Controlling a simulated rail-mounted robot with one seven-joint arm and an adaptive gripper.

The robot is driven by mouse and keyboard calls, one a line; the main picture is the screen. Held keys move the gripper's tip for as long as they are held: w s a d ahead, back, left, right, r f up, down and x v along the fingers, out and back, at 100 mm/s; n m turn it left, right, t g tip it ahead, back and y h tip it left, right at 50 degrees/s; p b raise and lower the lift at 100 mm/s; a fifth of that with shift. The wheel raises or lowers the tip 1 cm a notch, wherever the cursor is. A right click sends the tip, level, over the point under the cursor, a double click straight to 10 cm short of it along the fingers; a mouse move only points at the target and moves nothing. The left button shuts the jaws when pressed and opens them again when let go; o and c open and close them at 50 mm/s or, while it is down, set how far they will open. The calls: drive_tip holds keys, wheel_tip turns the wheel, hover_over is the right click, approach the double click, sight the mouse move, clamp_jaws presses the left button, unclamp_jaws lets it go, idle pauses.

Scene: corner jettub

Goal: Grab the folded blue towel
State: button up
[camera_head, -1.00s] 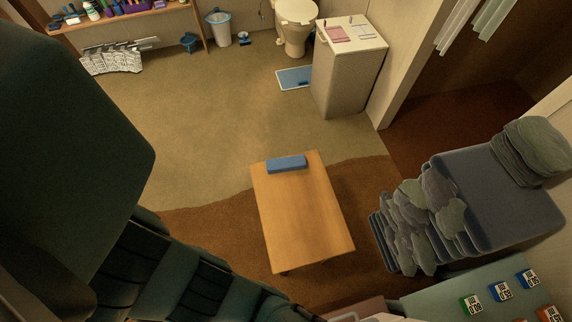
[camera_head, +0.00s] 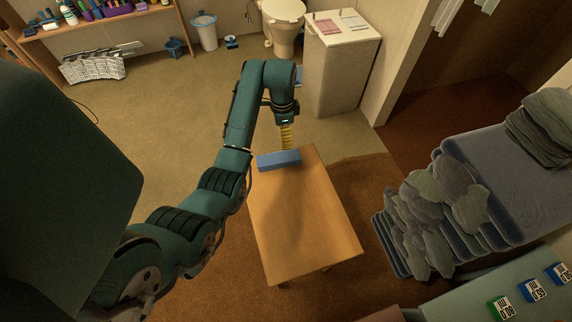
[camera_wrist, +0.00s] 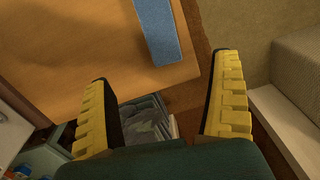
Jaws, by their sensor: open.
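The folded blue towel (camera_head: 278,161) lies flat as a narrow bar near the far end of the wooden table (camera_head: 300,220). In the wrist view the towel (camera_wrist: 158,32) shows at the top, cut off by the picture edge, beyond the fingertips. My gripper (camera_head: 287,141) is at the table's far end, just behind and above the towel in the head view. In the wrist view its two yellow fingers (camera_wrist: 164,70) are spread wide with nothing between them. The fingers look apart from the towel; the exact height is unclear.
A white-topped cabinet (camera_head: 342,70) stands behind the table, next to a toilet (camera_head: 283,30). A tub with stacked grey-green stones (camera_head: 430,205) is at the right. The table's near part is clear.

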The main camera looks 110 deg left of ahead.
sight(279, 157)
drive_tip(key=shift+h, duration=0.3)
drive_tip(key=f, duration=0.3)
drive_tip(key=s+f, duration=0.1)
drive_tip(key=f, duration=0.3)
drive_tip(key=s+f, duration=0.1)
drive_tip(key=f, duration=0.3)
drive_tip(key=shift+d+f, duration=0.1)
drive_tip(key=shift+d, duration=0.3)
wheel_tip(279, 157, down, 6)
drive_tip(key=shift+w+a+b, duration=0.1)
drive_tip(key=shift+a+b, duration=0.05)
drive_tip(key=shift+b, duration=0.45)
drive_tip(key=c, duration=1.3)
